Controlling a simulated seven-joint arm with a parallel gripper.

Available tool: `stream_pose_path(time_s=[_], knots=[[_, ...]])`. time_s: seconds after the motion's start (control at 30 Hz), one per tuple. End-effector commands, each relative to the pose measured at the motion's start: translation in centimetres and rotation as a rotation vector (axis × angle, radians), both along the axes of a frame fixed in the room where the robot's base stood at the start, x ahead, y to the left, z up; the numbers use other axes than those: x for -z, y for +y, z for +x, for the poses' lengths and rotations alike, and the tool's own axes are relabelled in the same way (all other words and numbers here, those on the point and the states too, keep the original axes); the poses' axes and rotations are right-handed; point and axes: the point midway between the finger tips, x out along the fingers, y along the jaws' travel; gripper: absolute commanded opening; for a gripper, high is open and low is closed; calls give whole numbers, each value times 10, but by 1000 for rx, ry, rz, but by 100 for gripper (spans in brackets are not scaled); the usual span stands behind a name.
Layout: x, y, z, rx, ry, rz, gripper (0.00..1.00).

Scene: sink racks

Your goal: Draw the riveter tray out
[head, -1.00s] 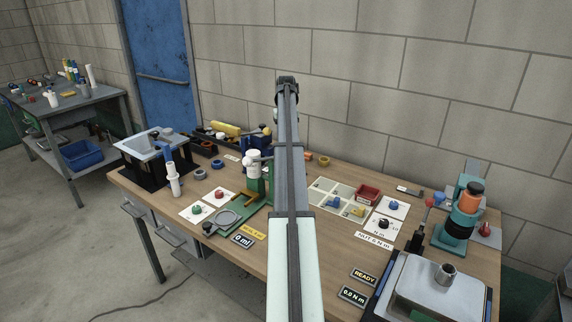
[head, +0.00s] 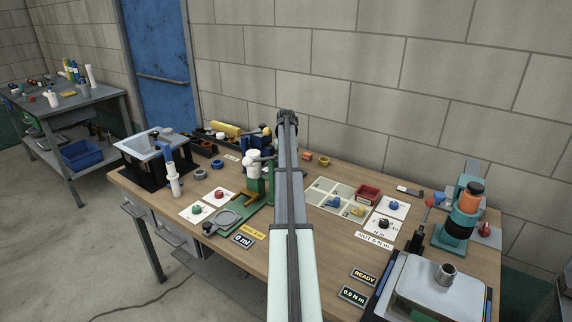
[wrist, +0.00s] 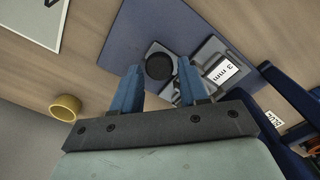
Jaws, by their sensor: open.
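A grey metal device with a "3 mm" label (wrist: 222,70) and a round black knob (wrist: 159,66) stands on a dark blue mat (wrist: 125,35) in the wrist view. I cannot tell for sure whether this is the riveter or which part is its tray. My gripper (wrist: 160,72) is open, with its blue fingertips apart on either side of the knob in the picture. I cannot tell the height gap, and nothing is held. In the head view my arm hides the gripper and most of this area.
A yellow ring (wrist: 65,107) lies left of the mat, also in the head view (head: 323,161). Dark blue bins (wrist: 290,92) lie at the right in the wrist view. A green-based press (head: 255,190) and a parts tray with a red bin (head: 367,194) flank my arm.

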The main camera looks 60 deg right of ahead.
Motion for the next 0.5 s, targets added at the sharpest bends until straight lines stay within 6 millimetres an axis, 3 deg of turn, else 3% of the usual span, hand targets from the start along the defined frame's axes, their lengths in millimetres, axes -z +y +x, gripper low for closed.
stream_pose_path(time_s=[0.33,0.5], knots=[[3,0,0,0,-1,-1,44],[3,0,0,0,0,0,27]])
